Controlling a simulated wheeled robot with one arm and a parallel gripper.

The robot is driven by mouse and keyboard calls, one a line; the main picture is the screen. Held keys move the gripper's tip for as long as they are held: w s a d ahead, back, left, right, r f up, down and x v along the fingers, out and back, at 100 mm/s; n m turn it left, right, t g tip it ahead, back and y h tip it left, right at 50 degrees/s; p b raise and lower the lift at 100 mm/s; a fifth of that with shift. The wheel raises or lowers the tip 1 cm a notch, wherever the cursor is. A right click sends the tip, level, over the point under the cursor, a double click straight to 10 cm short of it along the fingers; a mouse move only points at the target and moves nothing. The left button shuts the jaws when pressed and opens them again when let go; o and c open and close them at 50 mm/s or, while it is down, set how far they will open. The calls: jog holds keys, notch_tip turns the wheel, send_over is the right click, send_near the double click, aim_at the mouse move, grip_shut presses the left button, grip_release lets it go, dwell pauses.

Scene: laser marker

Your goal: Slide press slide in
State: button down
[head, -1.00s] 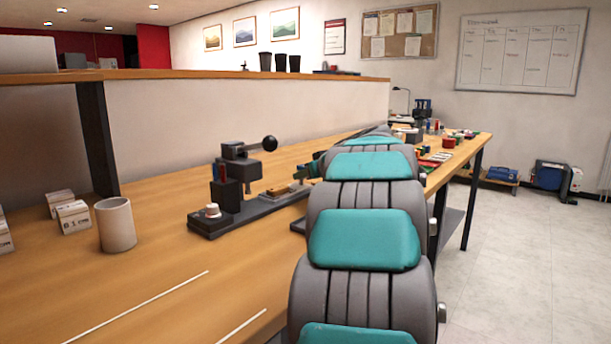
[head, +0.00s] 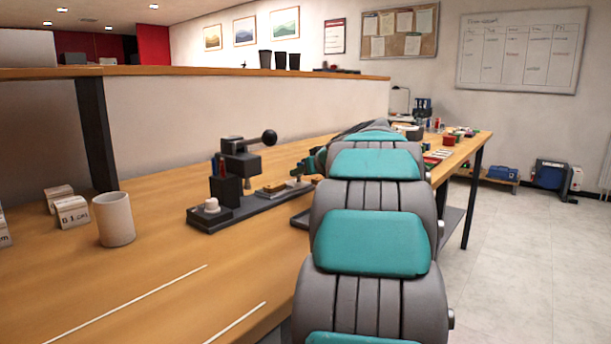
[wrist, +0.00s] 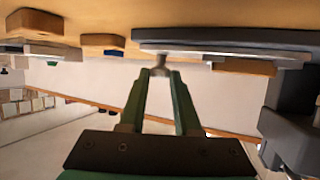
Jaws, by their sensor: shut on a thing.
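The dark press (head: 228,185) stands on the bench, with a lever ending in a black ball (head: 269,137) and a long dark base (head: 235,212). The pale slide (head: 292,190) lies along the base, to the right of the press column. A brown block (head: 270,188) sits at the slide's press-side end; it also shows in the wrist view (wrist: 245,67). My gripper (wrist: 160,74) has green fingers shut on a small metal knob at the slide's edge (wrist: 215,47). In the head view my arm partly hides the far end of the slide.
A white button-like knob (head: 211,205) sits on the base's near end. A cream cup (head: 114,219) and small labelled boxes (head: 72,211) stand at left. Two thin white lines mark the clear front bench (head: 140,290). A partition (head: 240,110) runs behind.

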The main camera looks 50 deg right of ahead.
aim_at(285, 191)
jog(key=a+b, duration=0.1)
jog(key=a, duration=0.1)
jog(key=a+b, duration=0.1)
jog(key=a, duration=0.1)
jog(key=a+b, duration=0.2)
jog(key=shift+s+a+f, duration=0.1)
jog(key=shift+s+a, duration=0.15)
jog(key=shift+a, duration=0.1)
jog(key=c, duration=0.6)
grip_release()
jog(key=shift+a, duration=0.1)
jog(key=shift+v, duration=3.95)
jog(key=shift+s, duration=0.1)
